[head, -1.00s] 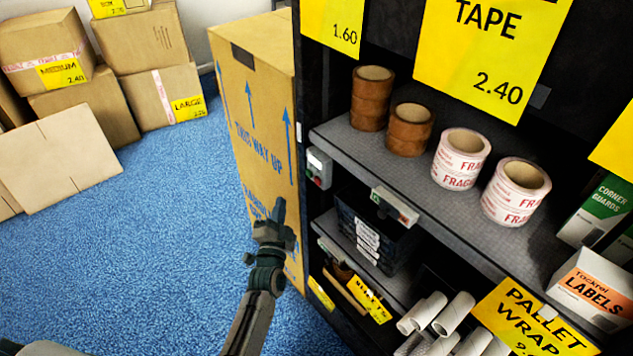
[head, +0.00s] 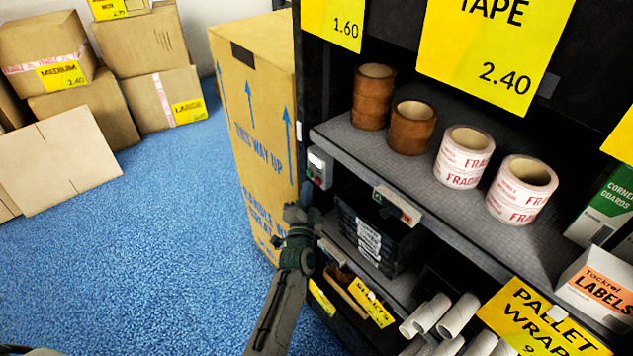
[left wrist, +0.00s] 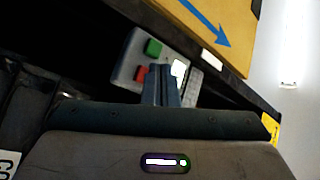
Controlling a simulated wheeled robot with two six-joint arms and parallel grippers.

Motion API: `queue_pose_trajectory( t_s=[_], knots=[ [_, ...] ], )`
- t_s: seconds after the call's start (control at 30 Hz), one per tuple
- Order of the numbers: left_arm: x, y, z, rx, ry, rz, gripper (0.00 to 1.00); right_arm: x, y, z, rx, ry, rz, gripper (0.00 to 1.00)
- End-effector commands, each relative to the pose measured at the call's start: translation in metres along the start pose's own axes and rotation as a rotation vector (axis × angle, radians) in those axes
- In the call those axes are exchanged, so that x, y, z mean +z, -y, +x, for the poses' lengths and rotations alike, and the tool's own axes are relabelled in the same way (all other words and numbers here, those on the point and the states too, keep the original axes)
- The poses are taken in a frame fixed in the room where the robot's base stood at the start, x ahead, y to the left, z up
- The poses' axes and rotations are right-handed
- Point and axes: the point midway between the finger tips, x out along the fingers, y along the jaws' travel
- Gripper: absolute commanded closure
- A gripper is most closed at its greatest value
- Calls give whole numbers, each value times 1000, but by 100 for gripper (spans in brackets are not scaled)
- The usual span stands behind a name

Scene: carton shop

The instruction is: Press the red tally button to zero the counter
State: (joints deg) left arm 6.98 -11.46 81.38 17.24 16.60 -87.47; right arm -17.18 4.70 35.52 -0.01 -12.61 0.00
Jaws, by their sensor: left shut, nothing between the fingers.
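A small light-grey box (head: 320,166) with buttons is fixed at the left front corner of the shelf unit. In the left wrist view this box shows a green button (left wrist: 153,47), a red button (left wrist: 141,73) and a bright white panel (left wrist: 178,68). My left gripper (head: 305,188) is shut and empty, its fingers pointing up just below and left of the box. In the left wrist view the fingertips (left wrist: 160,70) overlap the box between the red button and the white panel; I cannot tell whether they touch. My right gripper is out of view.
A second light box (head: 396,206) with green and red parts sits on the shelf edge to the right. A tall carton (head: 262,130) stands close left of the shelf. Tape rolls (head: 410,130) stand on the shelf (head: 440,195). Blue floor (head: 150,240) is clear at left.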

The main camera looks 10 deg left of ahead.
Motion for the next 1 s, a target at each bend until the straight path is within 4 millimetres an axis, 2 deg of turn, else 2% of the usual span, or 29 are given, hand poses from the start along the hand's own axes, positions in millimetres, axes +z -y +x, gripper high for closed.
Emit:
queue_pose_trajectory(
  t_s=[1.0],
  knots=[
    [0,0,0,0,0,1,100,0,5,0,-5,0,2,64]
  ],
)
